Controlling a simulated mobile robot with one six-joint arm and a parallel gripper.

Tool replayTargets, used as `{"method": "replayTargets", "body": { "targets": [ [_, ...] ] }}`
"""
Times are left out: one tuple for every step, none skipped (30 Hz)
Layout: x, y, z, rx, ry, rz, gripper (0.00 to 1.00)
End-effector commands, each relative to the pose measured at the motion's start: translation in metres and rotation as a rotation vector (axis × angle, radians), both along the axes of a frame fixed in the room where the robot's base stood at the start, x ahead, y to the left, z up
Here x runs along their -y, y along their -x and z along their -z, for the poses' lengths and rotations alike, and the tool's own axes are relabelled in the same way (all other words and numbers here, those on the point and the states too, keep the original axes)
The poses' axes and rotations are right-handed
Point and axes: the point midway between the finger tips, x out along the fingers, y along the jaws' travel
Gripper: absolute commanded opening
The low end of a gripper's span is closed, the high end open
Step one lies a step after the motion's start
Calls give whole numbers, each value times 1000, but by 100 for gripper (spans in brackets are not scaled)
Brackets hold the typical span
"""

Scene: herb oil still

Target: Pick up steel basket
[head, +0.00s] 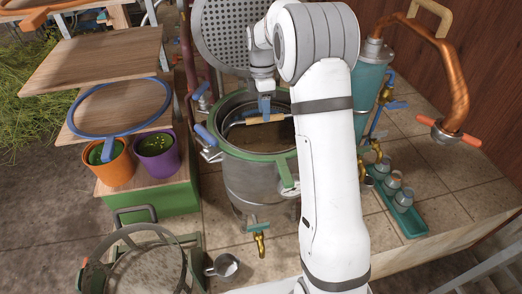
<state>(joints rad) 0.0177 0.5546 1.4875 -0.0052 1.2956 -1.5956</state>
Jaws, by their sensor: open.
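A steel pot (262,182) with a green rim stands in the middle of the head view. Inside its mouth is what looks like the steel basket, with a bail handle bearing a pale wooden grip (273,118). The basket's body is mostly hidden by the pot wall and my arm. My gripper (265,108), with blue fingers, points down over the pot mouth, right at the wooden grip. It is open. I cannot tell whether the grip lies between the fingers or just behind them.
Blue clamps (205,134) stick out at the pot's left. A perforated disc (232,38) stands behind. A teal vessel (370,78) with a copper pipe (459,90) and a green tray (413,222) of jars are at right. Orange (110,170) and purple (158,160) planters stand left.

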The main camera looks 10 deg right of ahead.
Motion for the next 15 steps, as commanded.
{"method": "replayTargets", "body": {
  "targets": [
    [1, 3, 6, -6, 0, 1, 44],
    [1, 4, 10, -6, 0, 1, 44],
    [1, 6, 17, -6, 0, 2, 44],
    [1, 6, 21, -4, 0, 2, 44],
    [1, 7, 25, -3, 1, 3, 44],
    [1, 8, 29, -3, 1, 3, 44],
    [1, 8, 31, -2, 1, 3, 44],
    [2, 8, 33, -1, 1, 3, 44],
    [2, 8, 35, -1, 1, 4, 44],
    [2, 8, 35, 0, 1, 4, 44],
    [2, 8, 35, 0, 1, 4, 44],
    [2, 8, 36, 0, 1, 4, 44],
    [2, 8, 36, 0, 0, 4, 44],
    [2, 8, 36, 0, 0, 5, 44],
    [2, 8, 36, 0, 0, 5, 44]
  ]
}}
